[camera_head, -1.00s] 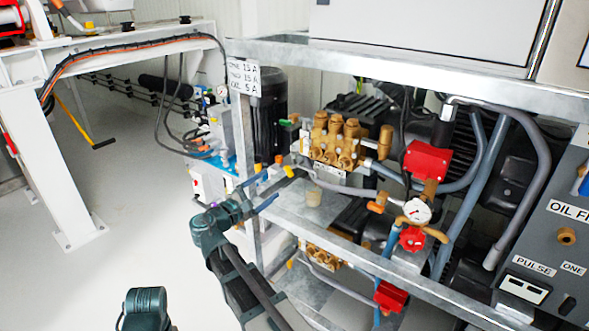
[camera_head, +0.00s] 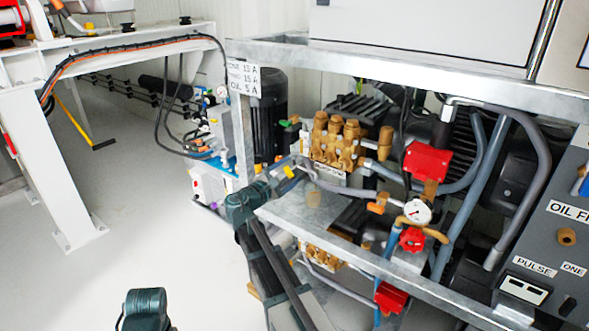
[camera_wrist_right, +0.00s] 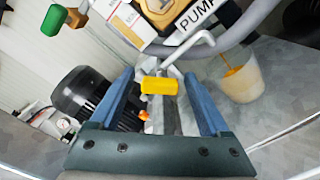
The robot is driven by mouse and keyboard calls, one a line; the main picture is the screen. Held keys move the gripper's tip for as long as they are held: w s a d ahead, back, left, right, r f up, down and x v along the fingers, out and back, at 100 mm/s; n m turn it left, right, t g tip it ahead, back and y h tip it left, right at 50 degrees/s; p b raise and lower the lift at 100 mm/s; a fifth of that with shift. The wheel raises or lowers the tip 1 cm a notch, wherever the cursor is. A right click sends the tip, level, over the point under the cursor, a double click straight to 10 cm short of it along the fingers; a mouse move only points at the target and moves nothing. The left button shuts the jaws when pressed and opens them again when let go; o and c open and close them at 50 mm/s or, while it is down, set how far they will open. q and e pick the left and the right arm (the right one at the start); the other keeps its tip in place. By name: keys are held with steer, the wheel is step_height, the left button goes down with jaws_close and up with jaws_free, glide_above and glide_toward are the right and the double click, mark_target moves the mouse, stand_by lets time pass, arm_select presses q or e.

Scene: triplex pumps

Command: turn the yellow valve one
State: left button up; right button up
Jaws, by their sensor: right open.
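In the right wrist view the yellow handle (camera_wrist_right: 160,85) sits on a bent metal rod, between the two blue fingers. My right gripper (camera_head: 281,174) is at the handle, its fingers partly hidden in the head view. In the wrist view the right gripper (camera_wrist_right: 158,76) is open, with gaps on both sides of the handle.
The brass pump (camera_head: 338,140) and a grey hose are close to the right gripper. A translucent cup (camera_wrist_right: 241,79) stands on the metal shelf (camera_head: 285,210). A green handle (camera_wrist_right: 55,20) is at upper left. A red-handled valve (camera_head: 411,239) and gauge (camera_head: 417,211) are farther right.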

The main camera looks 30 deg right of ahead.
steer(key=shift+x, duration=1.45)
jaws_close()
